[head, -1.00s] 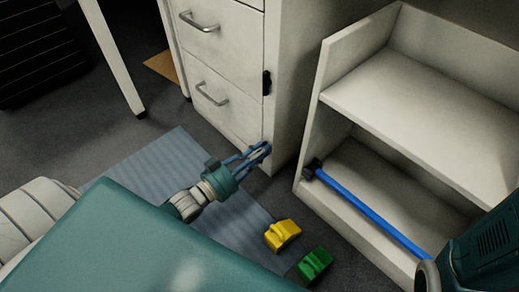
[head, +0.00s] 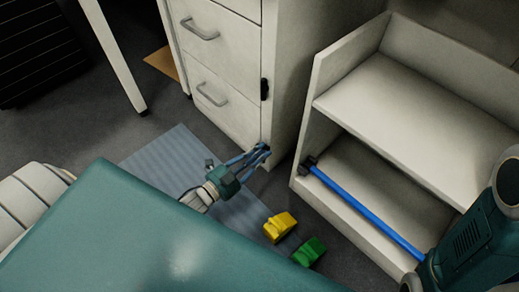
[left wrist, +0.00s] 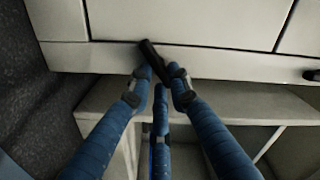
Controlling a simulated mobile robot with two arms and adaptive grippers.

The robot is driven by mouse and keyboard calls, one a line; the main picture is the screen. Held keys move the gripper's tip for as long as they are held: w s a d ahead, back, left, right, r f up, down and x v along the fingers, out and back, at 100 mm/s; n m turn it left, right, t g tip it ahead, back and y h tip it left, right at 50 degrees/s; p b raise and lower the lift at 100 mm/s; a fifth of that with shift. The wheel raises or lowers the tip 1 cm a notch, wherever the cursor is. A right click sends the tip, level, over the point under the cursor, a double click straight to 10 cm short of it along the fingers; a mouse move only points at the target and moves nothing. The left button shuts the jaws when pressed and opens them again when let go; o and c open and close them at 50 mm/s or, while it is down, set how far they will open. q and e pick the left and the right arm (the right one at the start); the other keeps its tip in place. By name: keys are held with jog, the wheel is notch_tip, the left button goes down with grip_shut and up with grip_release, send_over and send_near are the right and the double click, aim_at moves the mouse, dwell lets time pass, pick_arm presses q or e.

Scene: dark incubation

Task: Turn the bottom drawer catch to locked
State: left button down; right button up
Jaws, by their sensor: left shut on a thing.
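The white drawer cabinet (head: 232,60) stands at top centre in the head view. The bottom drawer catch is a small black lever at the cabinet's lower front corner. In the head view my left gripper (head: 262,152) reaches it and mostly hides it. In the left wrist view the catch (left wrist: 147,48) lies slanted between the blue fingertips of my left gripper (left wrist: 165,76), which is shut on it. Its upper end sticks out over the drawer edge. My right gripper is out of view.
Another black catch (head: 264,88) sits higher on the cabinet. A white shelf unit (head: 420,110) stands close on the right, with a blue bar (head: 365,212) on its lower shelf. Yellow (head: 280,227) and green (head: 309,252) blocks lie on the floor by a grey mat (head: 165,155).

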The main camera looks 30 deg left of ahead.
pick_arm(q)
jog(key=m, duration=0.3)
jog(key=f+m, duration=0.1)
jog(key=m, duration=0.2)
jog(key=shift+m, duration=0.4)
jog(key=shift+s, duration=0.1)
dwell(0.3)
jog(key=c, duration=1.6)
grip_release()
jog(key=v, duration=1.2)
